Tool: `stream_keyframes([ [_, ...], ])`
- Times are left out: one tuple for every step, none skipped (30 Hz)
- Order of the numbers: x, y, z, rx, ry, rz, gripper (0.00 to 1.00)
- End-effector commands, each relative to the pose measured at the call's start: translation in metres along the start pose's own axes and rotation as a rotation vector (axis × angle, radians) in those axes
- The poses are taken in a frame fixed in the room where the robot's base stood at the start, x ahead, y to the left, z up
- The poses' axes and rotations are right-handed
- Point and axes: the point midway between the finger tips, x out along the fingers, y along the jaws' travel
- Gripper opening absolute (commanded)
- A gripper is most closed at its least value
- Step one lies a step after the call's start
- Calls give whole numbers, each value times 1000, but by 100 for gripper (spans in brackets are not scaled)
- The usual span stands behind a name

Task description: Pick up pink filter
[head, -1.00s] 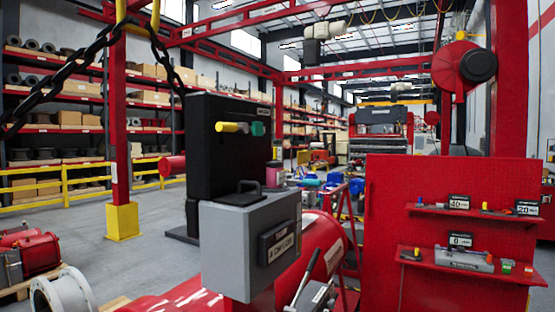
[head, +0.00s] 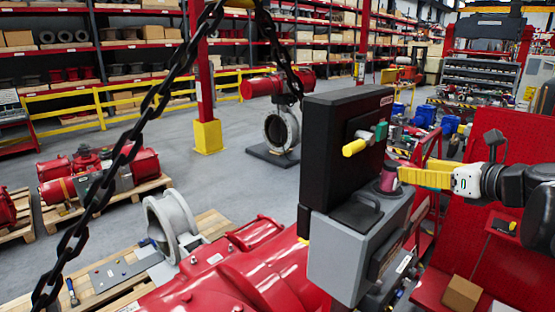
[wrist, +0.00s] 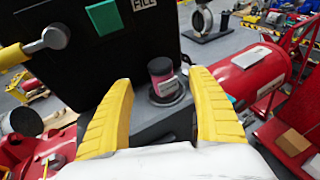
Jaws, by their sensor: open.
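The pink filter (head: 388,179) is a small dark-topped pink cylinder. It stands upright on top of the grey box (head: 345,247), beside the box's black handle. In the wrist view the filter (wrist: 163,85) sits in a round grey seat, with a pale label on its side. My gripper (head: 403,175) has yellow fingers and is just right of the filter in the head view. In the wrist view the fingers of my gripper (wrist: 161,88) are spread on either side of the filter's line, open and empty. I cannot tell the exact gap to the filter.
A tall black panel (head: 335,135) with a yellow-knobbed lever (head: 355,147) and a green block (head: 380,131) rises behind the grey box. A red pegboard (head: 490,200) stands at the right. A hanging chain (head: 150,110) crosses the left side.

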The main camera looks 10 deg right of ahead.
Motion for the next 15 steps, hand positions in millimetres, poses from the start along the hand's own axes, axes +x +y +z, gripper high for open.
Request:
stream_keyframes([
  [10, 1, 1, -2, 0, 4, 68],
  [15, 1, 1, -2, 0, 4, 68],
  [22, 1, 1, -2, 0, 4, 68],
  [26, 1, 1, -2, 0, 3, 68],
  [29, 1, 1, -3, 0, 3, 68],
  [32, 1, 1, -3, 0, 3, 68],
  [34, 1, 1, -3, 0, 3, 68],
  [36, 1, 1, -3, 1, 3, 68],
  [39, 1, 2, -3, 1, 2, 68],
  [42, 1, 3, -4, 1, 2, 68],
  [46, 1, 4, -4, 1, 3, 68],
  [52, 2, 6, -4, 1, 4, 68],
  [57, 1, 7, -4, 2, 4, 68],
  [62, 1, 8, -4, 1, 3, 68],
  [69, 2, 10, -5, 2, 4, 68],
])
